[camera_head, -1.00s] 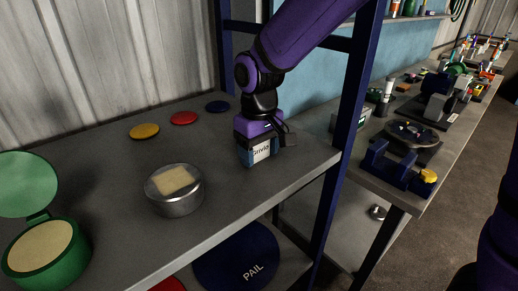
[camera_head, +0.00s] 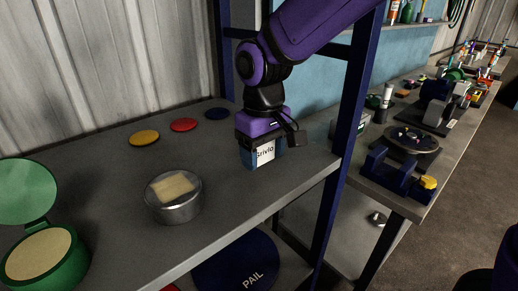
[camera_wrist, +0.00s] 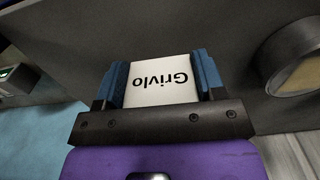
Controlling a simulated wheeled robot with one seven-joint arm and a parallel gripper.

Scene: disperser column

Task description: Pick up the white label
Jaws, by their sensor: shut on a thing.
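The white label (camera_wrist: 161,79) has the black word "Grivlo" on it and sits between the two blue fingers of my gripper (camera_wrist: 163,80) in the wrist view. My gripper is shut on it. In the head view the label (camera_head: 264,154) shows between the fingers of my gripper (camera_head: 262,157), near the right end of the grey shelf (camera_head: 120,210). I cannot tell whether the label touches the shelf.
A round metal tin (camera_head: 174,205) stands left of my gripper. A green open tin (camera_head: 45,258) is at the far left. A dark blue post (camera_head: 346,130) rises close on the right.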

